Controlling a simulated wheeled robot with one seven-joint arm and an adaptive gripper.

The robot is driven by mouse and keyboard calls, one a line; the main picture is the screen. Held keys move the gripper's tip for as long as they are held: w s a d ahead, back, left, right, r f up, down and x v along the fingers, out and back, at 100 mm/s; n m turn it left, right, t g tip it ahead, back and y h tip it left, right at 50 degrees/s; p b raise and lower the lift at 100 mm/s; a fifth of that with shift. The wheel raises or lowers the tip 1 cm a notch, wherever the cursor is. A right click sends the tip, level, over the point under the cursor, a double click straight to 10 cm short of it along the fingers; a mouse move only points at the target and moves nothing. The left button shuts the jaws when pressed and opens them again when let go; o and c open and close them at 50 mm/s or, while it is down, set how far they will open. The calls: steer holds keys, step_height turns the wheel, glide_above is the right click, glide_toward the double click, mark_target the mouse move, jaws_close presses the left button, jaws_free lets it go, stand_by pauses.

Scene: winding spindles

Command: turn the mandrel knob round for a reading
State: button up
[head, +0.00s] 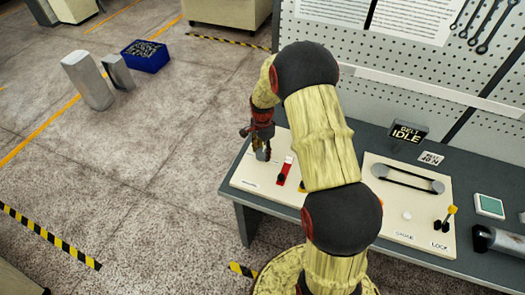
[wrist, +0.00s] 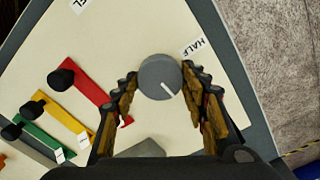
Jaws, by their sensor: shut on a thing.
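The mandrel knob (wrist: 158,72) is a round grey knob on a cream panel (wrist: 150,28). Its white pointer line runs toward the lower right in the wrist view. A label reading HALF (wrist: 193,47) is beside it at the upper right. My gripper (wrist: 160,77) has its fingertips on both sides of the knob and is shut on it. In the head view my gripper (head: 262,150) points down over the left end of the bench panel, where the knob is hard to make out.
Red (wrist: 93,92), yellow (wrist: 62,115) and green (wrist: 38,130) strips with black knobs lie left of the knob. Open floor lies left of the bench.

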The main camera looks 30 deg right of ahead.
mark_target(262, 152)
steer(key=shift+m, duration=0.5)
steer(key=o, duration=1.1)
steer(key=shift+o, duration=0.2)
step_height(262, 152, up, 12)
stand_by(0.5)
